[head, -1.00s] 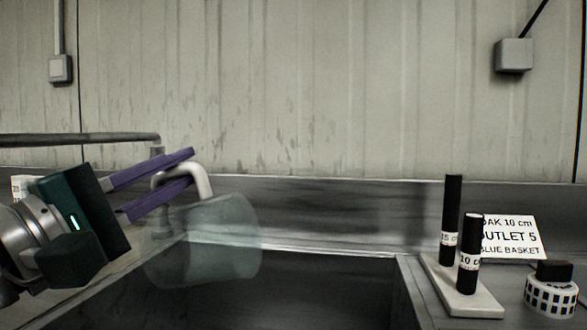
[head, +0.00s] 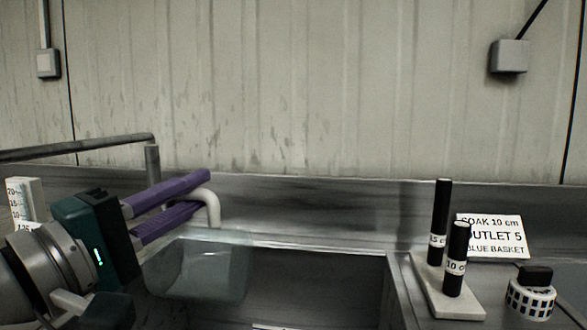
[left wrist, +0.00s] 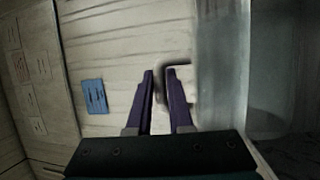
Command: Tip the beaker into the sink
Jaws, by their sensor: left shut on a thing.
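The beaker (head: 200,272) is a see-through vessel with a pale bent handle (head: 212,205). It hangs tilted over the left part of the dark sink basin (head: 325,285). My left gripper (head: 207,192) has purple fingers shut on the handle, at the beaker's upper left. In the left wrist view, the beaker (left wrist: 222,70) stands right of the fingertips (left wrist: 160,76), with the handle between them. I cannot make out any liquid in it. My right gripper is not in view.
Black cylinders (head: 440,220) marked with lengths stand on a pale base (head: 450,298) on the right counter. A sign (head: 495,235) and a checkered roll (head: 530,300) are beside them. A grey pipe (head: 80,147) and a white scale strip (head: 22,200) are at left.

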